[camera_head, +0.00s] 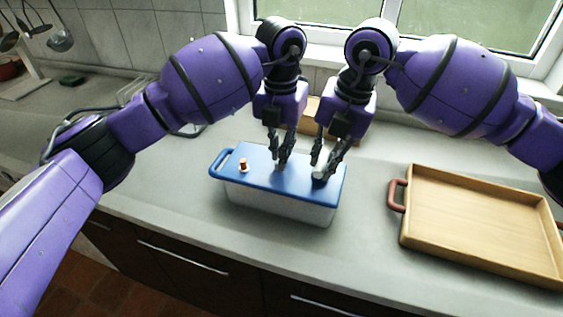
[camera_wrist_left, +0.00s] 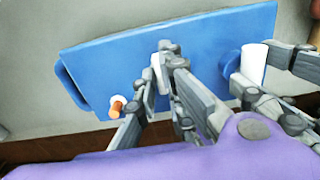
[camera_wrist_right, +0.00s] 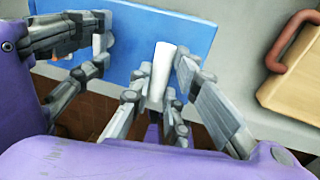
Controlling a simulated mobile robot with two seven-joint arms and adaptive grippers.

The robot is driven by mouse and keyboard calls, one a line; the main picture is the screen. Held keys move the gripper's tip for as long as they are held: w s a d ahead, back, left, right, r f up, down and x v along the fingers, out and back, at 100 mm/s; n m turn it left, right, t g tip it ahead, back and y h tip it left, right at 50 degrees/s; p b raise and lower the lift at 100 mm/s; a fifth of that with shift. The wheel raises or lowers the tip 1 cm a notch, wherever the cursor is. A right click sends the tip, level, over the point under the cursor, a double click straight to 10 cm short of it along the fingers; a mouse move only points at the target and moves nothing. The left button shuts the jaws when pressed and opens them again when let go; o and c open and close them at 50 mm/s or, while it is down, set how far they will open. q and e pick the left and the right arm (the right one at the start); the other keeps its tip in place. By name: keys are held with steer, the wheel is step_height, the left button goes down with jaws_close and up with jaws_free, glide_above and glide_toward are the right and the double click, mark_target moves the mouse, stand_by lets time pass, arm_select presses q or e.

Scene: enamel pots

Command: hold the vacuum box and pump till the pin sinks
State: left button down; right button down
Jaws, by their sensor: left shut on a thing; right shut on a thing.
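The vacuum box (camera_head: 225,168) has a blue lid and a pale body and stands on the counter. The orange-brown pin (camera_head: 243,163) stands up out of a white ring near the lid's left end. It also shows in the left wrist view (camera_wrist_left: 117,106). My left gripper (camera_head: 281,163) is shut on a small pale upright part at the lid's middle, seen between the fingers in the left wrist view (camera_wrist_left: 159,72). My right gripper (camera_head: 320,171) is shut on the white pump (camera_wrist_right: 163,72) at the lid's right end. Fingers hide parts of both held pieces.
A wooden tray (camera_head: 409,236) with reddish handles lies on the counter to the right, apart from the box. A wooden thing (camera_head: 312,104) stands behind my grippers, partly hidden. The counter in front of the box is a clear strip.

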steer(key=shift+r, duration=2.35)
steer(key=shift+f, duration=0.1)
steer(key=shift+f, duration=2.3)
steer(key=shift+r, duration=0.1)
